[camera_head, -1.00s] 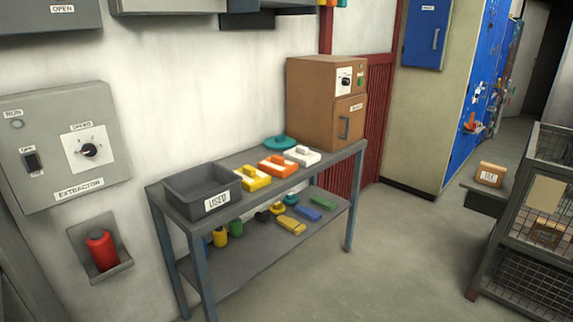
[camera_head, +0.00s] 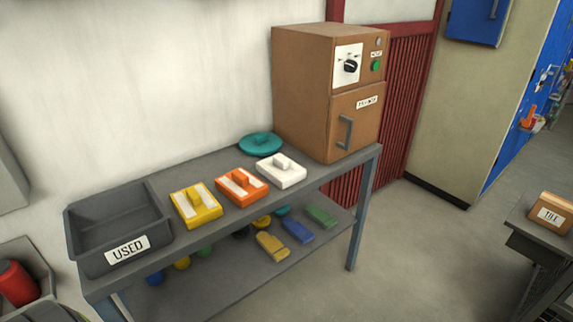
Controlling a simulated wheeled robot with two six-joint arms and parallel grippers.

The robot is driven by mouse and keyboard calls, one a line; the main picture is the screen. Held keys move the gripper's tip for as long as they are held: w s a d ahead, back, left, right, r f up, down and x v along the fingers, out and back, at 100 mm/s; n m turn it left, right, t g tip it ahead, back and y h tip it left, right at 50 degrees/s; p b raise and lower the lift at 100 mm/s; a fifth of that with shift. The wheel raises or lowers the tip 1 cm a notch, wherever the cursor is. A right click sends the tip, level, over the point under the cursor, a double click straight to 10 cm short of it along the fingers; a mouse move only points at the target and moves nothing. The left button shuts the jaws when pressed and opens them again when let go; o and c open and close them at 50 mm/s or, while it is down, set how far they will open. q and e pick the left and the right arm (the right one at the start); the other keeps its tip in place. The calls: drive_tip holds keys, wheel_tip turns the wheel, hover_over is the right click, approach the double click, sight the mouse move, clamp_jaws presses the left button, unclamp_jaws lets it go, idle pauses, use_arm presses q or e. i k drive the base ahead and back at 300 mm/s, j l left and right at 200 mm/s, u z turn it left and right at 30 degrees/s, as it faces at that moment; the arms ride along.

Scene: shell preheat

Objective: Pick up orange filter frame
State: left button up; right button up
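The orange filter frame (camera_head: 242,187) lies flat on the top shelf of the grey bench (camera_head: 222,218). It is a flat block with a pale panel and a raised orange grip on top. It sits between a yellow frame (camera_head: 196,205) on its left and a white frame (camera_head: 281,171) on its right, with small gaps. Nothing covers it. Neither of my grippers shows in the head view.
A dark bin marked USED (camera_head: 118,229) stands at the bench's left end. A teal round lid (camera_head: 260,144) lies behind the frames. A brown oven-like cabinet (camera_head: 330,95) stands at the right end. Several coloured items lie on the lower shelf. Floor right of the bench is clear.

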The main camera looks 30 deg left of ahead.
sight(242, 188)
drive_tip(key=i+l+u, duration=0.2)
drive_tip(key=i, duration=0.35)
drive_tip(key=i+u, duration=0.25)
drive_tip(key=i, duration=0.3)
drive_tip(key=i+l+u, duration=0.2)
drive_tip(key=i, duration=0.3)
drive_tip(key=i+l, duration=0.05)
drive_tip(key=l, duration=0.05)
